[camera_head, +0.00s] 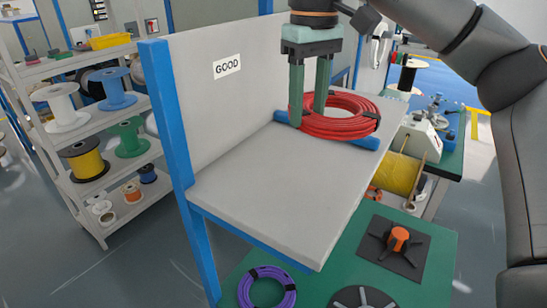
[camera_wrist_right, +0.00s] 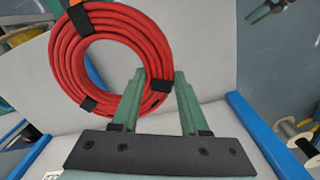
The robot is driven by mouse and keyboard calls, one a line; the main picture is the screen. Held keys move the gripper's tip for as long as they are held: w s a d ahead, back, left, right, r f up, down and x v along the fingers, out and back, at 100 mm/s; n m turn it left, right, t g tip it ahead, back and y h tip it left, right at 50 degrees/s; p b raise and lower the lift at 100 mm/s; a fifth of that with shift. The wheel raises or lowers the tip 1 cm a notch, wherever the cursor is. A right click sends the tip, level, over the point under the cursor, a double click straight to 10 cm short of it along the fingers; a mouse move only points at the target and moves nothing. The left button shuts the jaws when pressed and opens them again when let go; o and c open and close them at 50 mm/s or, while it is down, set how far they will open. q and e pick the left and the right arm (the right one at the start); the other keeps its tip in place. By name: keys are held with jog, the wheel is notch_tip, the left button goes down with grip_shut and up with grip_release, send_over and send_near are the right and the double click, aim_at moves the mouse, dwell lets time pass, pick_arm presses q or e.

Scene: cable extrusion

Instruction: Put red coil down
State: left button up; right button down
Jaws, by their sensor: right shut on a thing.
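My right gripper (camera_head: 309,112) points down at the coil's left side. In the right wrist view, the fingers (camera_wrist_right: 160,75) are shut on one side of the red coil (camera_wrist_right: 72,40), one finger on each side of the strands. I cannot tell whether the coil rests on the shelf. A small green piece at the top right of that view may be my left gripper (camera_wrist_right: 266,10).
A blue bar (camera_head: 365,143) crosses the shelf under the coil. The near part of the shelf is bare. Below is a green table with a purple coil (camera_head: 244,290) and an orange-centred fixture (camera_head: 397,239). A spool rack (camera_head: 88,215) stands left.

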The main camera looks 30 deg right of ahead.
send_over(273, 170)
jog(key=f, duration=0.3)
jog(key=f+b, duration=0.1)
jog(key=f, duration=0.1)
jog(key=shift+s+d+f, duration=0.1)
jog(key=shift+s+d, duration=0.05)
jog(key=shift+d, duration=0.15)
jog(key=shift+w+a+f, duration=0.1)
jog(key=shift+a+f, duration=0.05)
jog(key=shift+f, duration=0.85)
jog(key=shift+w+a+f, duration=0.1)
jog(key=shift+a+f, duration=0.05)
jog(key=shift+f, duration=0.85)
jog(key=shift+f, duration=0.1)
jog(key=shift+c, duration=2.1)
grip_release()
